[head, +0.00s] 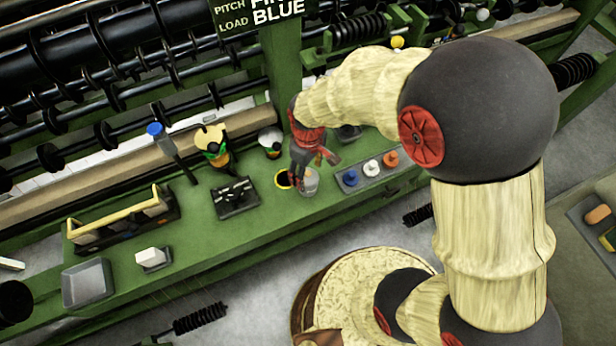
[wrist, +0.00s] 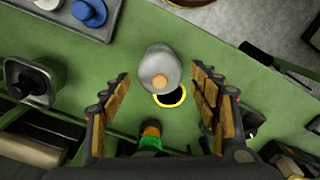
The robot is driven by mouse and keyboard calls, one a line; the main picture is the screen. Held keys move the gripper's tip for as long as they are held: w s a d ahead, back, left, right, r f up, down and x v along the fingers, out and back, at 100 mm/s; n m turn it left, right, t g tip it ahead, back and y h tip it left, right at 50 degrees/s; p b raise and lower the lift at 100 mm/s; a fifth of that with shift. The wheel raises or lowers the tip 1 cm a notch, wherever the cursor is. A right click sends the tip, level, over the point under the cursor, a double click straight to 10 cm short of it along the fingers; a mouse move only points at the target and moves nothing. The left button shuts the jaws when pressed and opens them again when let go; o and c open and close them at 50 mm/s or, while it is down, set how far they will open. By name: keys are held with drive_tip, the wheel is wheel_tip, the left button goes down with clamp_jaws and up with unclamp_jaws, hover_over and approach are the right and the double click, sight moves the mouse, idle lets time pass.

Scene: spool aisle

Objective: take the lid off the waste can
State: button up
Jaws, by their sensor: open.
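The waste can (head: 309,186) stands on the green bench, a small grey can partly hidden behind my gripper in the head view. My gripper (head: 312,168) is over the can, pointing down. In the wrist view my gripper (wrist: 161,75) is open, one finger on each side of the knob and apart from it. Nothing is held. The height gap between the fingertips and the knob is hard to judge.
A yellow ring with a dark centre (head: 283,180) lies right beside the can. A tray (head: 374,182) with blue, white and orange spools stands to the right. A dark square container with a knob (wrist: 33,80) is nearby. A black rack (head: 236,199) stands to the left.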

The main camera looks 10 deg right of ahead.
drive_tip(key=shift+f, duration=0.25)
drive_tip(key=shift+c, duration=1.2)
drive_tip(key=c, duration=0.7)
drive_tip(key=shift+c, duration=0.5)
